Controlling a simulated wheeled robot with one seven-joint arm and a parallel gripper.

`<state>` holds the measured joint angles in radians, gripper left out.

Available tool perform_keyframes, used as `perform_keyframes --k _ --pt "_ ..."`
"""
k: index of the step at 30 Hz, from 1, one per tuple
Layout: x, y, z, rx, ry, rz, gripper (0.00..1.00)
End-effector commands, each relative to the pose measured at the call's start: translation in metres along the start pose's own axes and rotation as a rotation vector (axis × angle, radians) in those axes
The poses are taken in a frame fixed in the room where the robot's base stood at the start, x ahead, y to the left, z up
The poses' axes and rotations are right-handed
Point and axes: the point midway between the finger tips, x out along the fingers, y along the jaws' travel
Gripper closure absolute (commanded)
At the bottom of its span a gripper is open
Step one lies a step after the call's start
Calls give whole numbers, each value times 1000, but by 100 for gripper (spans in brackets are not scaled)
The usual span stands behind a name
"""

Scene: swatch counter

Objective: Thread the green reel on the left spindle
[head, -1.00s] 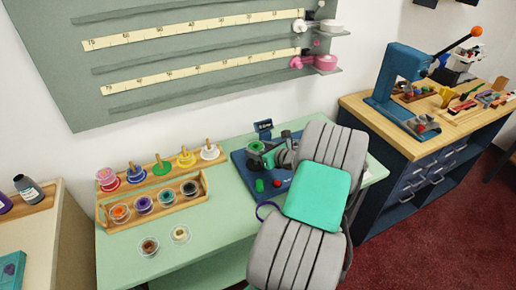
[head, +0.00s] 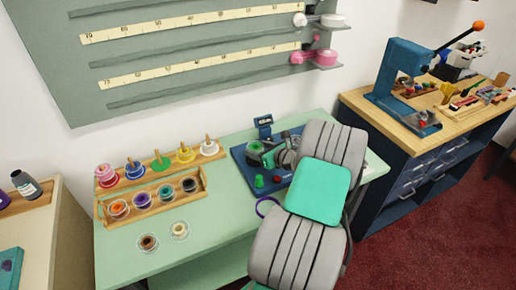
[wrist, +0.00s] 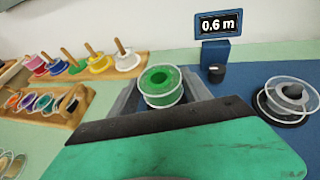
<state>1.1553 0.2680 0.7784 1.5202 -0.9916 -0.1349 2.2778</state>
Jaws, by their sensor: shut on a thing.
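The green reel (wrist: 161,87), with clear flanges, is held between the jaw tips of my gripper (wrist: 162,98) in the wrist view. In the head view the green reel (head: 256,147) shows at the end of my gripper (head: 268,157), over the blue board (head: 243,166). The reel is slightly tilted, and I cannot tell its height above the board. In the wrist view a clear-flanged reel (wrist: 292,95) with a grey hub sits at the right side of the board. The left spindle is not visible; my gripper and the reel hide that part of the board.
A display reading 0.6 m (wrist: 219,24) stands behind the board, with a dark knob (wrist: 217,73) near it. A wooden rack (head: 188,198) with pegs and several coloured reels is at left. Two loose reels lie in front of it.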

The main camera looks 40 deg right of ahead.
Motion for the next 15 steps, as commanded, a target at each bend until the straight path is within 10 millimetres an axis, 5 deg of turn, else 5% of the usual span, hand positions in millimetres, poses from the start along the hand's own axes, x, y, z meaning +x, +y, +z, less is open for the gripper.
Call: perform_keyframes --k 8,9,15 --pt "1 0 -2 0 0 0 83" --pt "1 0 -2 0 0 0 42" --pt "1 0 -2 0 0 0 25"
